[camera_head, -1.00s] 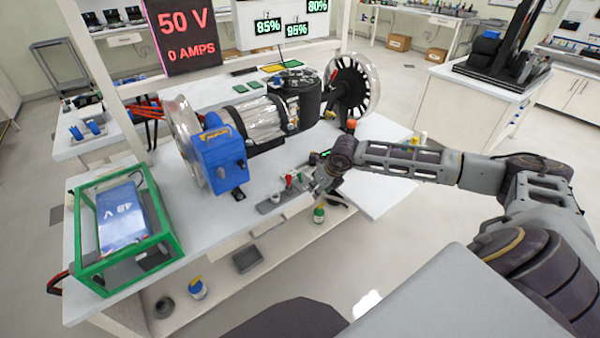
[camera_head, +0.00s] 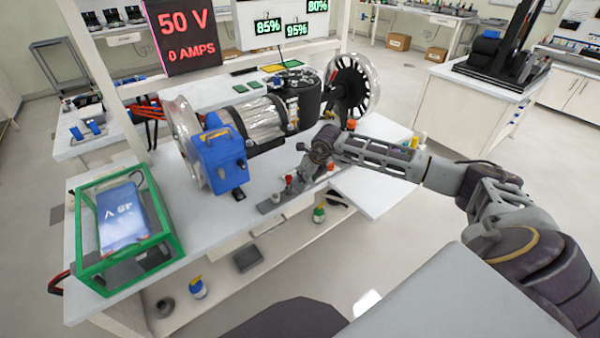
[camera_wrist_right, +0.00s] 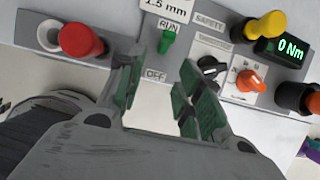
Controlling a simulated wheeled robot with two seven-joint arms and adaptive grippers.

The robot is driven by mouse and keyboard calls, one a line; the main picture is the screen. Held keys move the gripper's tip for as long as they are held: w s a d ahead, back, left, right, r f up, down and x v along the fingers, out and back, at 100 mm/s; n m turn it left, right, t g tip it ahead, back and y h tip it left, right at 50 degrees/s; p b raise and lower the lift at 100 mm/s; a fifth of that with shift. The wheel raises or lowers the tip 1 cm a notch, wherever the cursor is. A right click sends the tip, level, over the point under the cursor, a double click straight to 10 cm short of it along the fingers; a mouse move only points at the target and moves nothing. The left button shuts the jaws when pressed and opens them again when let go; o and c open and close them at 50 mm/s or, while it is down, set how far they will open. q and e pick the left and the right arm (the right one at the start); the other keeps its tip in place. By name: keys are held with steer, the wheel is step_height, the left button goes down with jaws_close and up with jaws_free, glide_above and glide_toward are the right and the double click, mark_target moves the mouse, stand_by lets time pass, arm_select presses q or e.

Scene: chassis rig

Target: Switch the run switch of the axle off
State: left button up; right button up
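The run switch (camera_wrist_right: 168,42) is a small green lever on a grey control panel (camera_wrist_right: 212,50), between a RUN label above it and an OFF label below. In the right wrist view the lever sits nearer the RUN label. My right gripper (camera_wrist_right: 160,72) is open, its green-padded fingers either side of the OFF label, with the lever just beyond the gap and apart from both. In the head view my right gripper (camera_head: 296,188) is over the panel at the bench's front edge, and the switch is hidden. The axle (camera_head: 262,120) lies behind it. My left gripper is not in view.
A red knob (camera_wrist_right: 80,39) is left of the switch; a black knob (camera_wrist_right: 208,68), an orange knob (camera_wrist_right: 250,80) and a yellow knob (camera_wrist_right: 266,26) are to its right. A display (camera_wrist_right: 290,48) reads 0 Nm. A green-framed battery box (camera_head: 125,215) stands at the bench's left.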

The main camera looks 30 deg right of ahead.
steer(key=shift+w+a, duration=0.15)
steer(key=shift+w, duration=0.85)
steer(key=shift+w+a, duration=0.1)
steer(key=shift+w, duration=0.9)
steer(key=shift+w+f, duration=0.3)
steer(key=shift+f, duration=0.3)
jaws_close()
